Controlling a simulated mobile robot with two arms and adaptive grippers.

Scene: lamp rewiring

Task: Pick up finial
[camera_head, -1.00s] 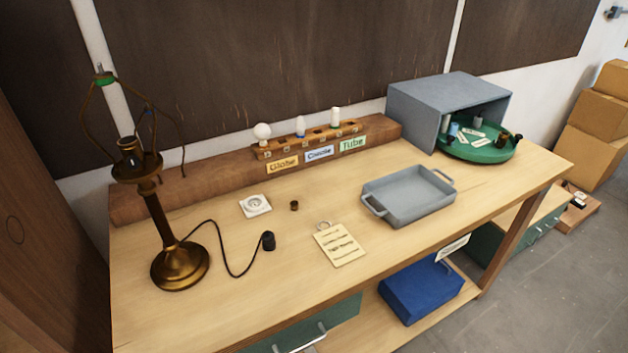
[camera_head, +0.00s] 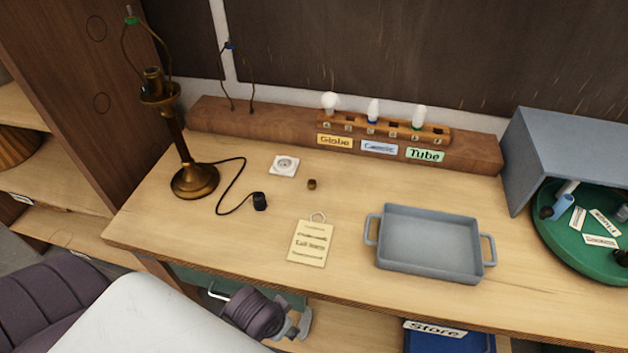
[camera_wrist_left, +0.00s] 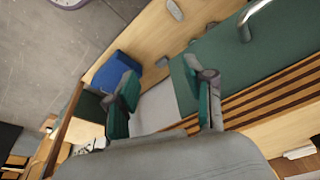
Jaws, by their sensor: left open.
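The brass lamp (camera_head: 195,180) stands upright at the left of the workbench. A wire harp rises around its socket, with a green band and a small tip (camera_head: 129,10) at its top; this tip looks like the finial, but it is too small to be sure. A small brown-brass piece (camera_head: 312,184) lies apart on the bench, right of the lamp. My left gripper shows in the left wrist view (camera_wrist_left: 165,95), fingers spread and empty, near the bench front. In the head view my left arm is low, in front of the bench, far below the harp top. My right gripper is out of view.
A black plug (camera_head: 260,201) on a cord, a white socket plate (camera_head: 284,166), a paper tag (camera_head: 310,243) and a grey tray (camera_head: 430,242) lie on the bench. A second harp (camera_head: 229,46) stands on the back ledge. The grey box and green turntable (camera_head: 560,245) are right.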

